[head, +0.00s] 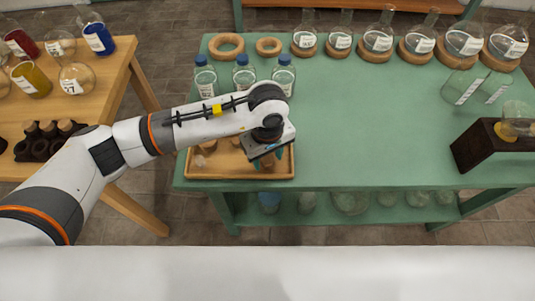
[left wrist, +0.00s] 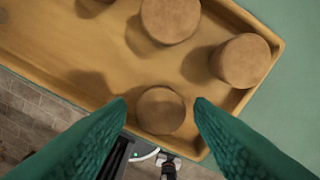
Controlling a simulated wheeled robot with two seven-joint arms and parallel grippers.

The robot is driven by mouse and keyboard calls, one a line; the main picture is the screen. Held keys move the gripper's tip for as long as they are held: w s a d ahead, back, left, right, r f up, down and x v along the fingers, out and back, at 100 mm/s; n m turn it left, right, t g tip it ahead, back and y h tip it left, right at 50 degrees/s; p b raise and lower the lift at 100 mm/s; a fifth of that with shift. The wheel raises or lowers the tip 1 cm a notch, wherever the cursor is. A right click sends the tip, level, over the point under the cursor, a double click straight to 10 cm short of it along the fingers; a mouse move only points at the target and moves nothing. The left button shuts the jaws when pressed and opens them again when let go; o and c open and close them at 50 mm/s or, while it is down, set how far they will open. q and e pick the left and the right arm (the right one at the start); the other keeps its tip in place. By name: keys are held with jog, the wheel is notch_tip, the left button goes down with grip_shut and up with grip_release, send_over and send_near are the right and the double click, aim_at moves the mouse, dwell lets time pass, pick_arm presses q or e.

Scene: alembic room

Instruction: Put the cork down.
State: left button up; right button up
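My left gripper (head: 267,161) is over the right part of a shallow wooden tray (head: 225,177) on the green table. In the left wrist view its two green fingers (left wrist: 160,104) are apart. A round brown cork (left wrist: 160,110) shows between the fingertips, with a gap on each side, and it appears to stand on the tray floor near the rim. Two more corks, one at the top (left wrist: 170,18) and one at the right (left wrist: 240,61), stand in the tray (left wrist: 60,45). Part of another cork shows at the top edge. My right gripper is not in view.
Blue-capped bottles (head: 244,75) stand behind the tray, close to my left arm. Cork rings (head: 226,45) and round flasks (head: 376,40) line the back. A dark block (head: 485,147) stands at the right. The middle of the green table (head: 370,120) is clear.

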aim_at(267, 160)
pick_arm(q)
jog(key=shift+r, duration=0.5)
notch_tip(267, 160, up, 11)
jog(key=shift+r+b, duration=0.15)
jog(key=shift+b, duration=0.3)
